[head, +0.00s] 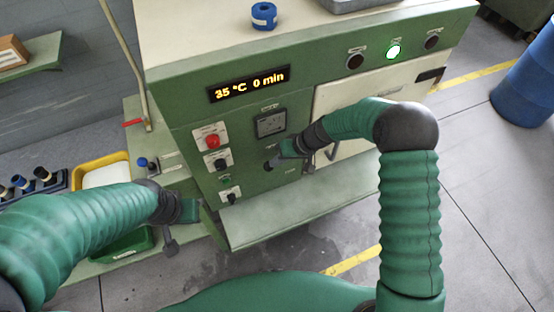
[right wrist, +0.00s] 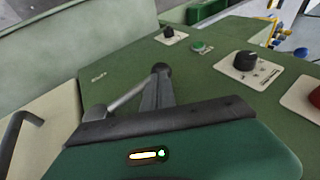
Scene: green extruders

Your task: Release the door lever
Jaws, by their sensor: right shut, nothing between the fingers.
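The door lever (right wrist: 126,102) is a grey metal rod with a black end knob (right wrist: 161,69), against the green machine front beside the pale door. My right gripper (head: 275,161) is at the lever. In the right wrist view its dark fingers (right wrist: 158,86) are closed together and reach to the knob, with nothing between them; whether they touch it I cannot tell. The fingers hide part of the lever. The pale door (head: 345,99) appears closed, partly behind my right arm. My left gripper (head: 194,210) is at the lower left by the bench, its fingers unclear.
The machine front has a lit display (head: 249,84), a red button (head: 212,141), black knobs and a gauge (head: 271,123). A dark handle (right wrist: 20,128) stands out near the lever. A sloping green ledge (head: 290,208) lies below. A yellow tray (head: 101,171) is at left.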

